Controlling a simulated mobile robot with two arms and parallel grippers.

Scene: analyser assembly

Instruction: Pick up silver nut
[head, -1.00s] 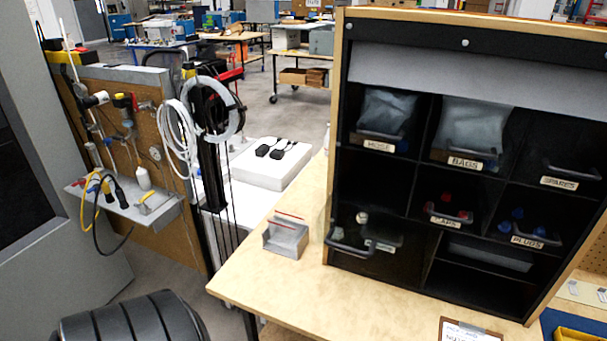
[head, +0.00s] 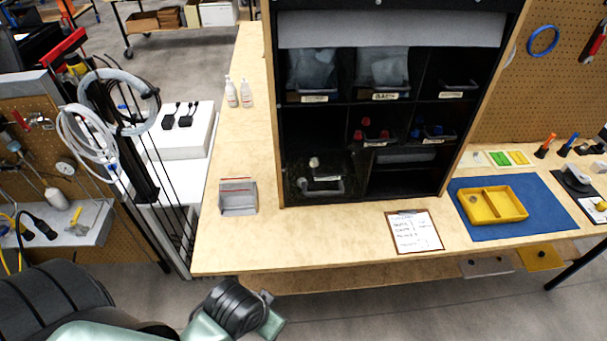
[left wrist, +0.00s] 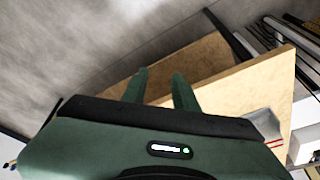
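I cannot make out a silver nut for certain in either view. A small pale item (head: 314,162) shows in the lower-left compartment of the black cabinet (head: 280,150) in the head view, too small to identify. My left arm comes in at the bottom left of the head view, in front of the table edge; its fingertips are not clear there. In the left wrist view my left gripper (left wrist: 160,80) has its two green fingers apart, with nothing between them, near the table's corner. My right gripper is in neither view.
A grey holder (head: 238,203) stands on the wooden table (head: 300,240) left of the cabinet. A clipboard (head: 414,232) lies in front, and a yellow tray (head: 515,205) on a blue mat (head: 470,230) to the right. The table's front left area is clear.

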